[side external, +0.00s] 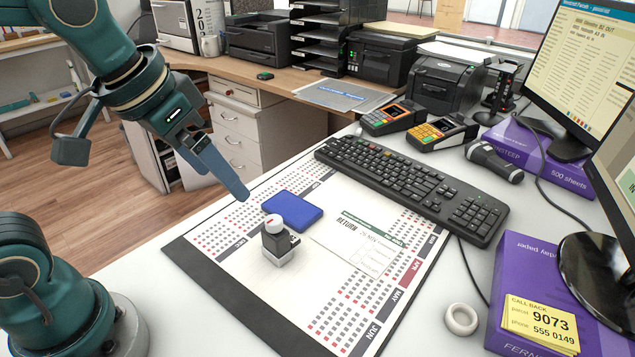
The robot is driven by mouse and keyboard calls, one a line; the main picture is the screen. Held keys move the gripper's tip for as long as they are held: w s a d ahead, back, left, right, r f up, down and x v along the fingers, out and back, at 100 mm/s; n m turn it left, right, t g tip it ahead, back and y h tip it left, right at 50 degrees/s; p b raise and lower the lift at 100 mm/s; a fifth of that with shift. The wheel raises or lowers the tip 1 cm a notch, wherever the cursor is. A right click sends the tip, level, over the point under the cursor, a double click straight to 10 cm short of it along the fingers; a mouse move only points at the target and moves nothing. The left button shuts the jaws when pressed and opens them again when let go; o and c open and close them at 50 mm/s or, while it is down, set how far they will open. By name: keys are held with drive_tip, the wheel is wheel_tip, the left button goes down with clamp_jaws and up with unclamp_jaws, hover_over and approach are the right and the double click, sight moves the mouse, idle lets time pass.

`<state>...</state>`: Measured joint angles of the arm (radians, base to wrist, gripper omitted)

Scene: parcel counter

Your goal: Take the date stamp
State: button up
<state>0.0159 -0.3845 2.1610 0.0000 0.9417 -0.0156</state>
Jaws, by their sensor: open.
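The date stamp (279,246) stands upright on the calendar desk mat (215,274). It has a white round knob with a red mark on top, a dark body and a pale grey base. A blue flat ink pad (293,210) lies just behind it. My gripper (240,194) is above the left edge of the mat, up and to the left of the stamp and apart from it. Its fingers are open and nothing shows between them; they overlap in this view, so the gap is hard to see.
A printed return slip (360,243) lies right of the stamp. A black keyboard (410,185) crosses behind it. Two card terminals (441,132) and a scanner (493,161) stand farther back. The mat's front is clear.

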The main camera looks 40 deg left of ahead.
sight(275, 218)
drive_tip(key=w+f, duration=0.1)
drive_tip(key=w, duration=0.1)
drive_tip(key=w+f+g, duration=0.1)
drive_tip(key=w+f, duration=0.1)
drive_tip(key=w+d+f+g, duration=0.1)
drive_tip(key=w, duration=0.1)
drive_tip(key=shift+w+f, duration=0.2)
drive_tip(key=shift+f, duration=0.2)
drive_tip(key=f+g, duration=0.1)
drive_tip(key=f, duration=0.1)
drive_tip(key=f+g, duration=0.1)
drive_tip(key=f, duration=0.1)
drive_tip(key=w+f, duration=0.1)
drive_tip(key=f, duration=0.2)
drive_tip(key=shift+w+d+g, duration=0.1)
drive_tip(key=shift+d+g, duration=0.2)
drive_tip(key=shift+g, duration=0.1)
drive_tip(key=shift+f, duration=2.6)
clamp_jaws()
drive_tip(key=shift+r, duration=0.15)
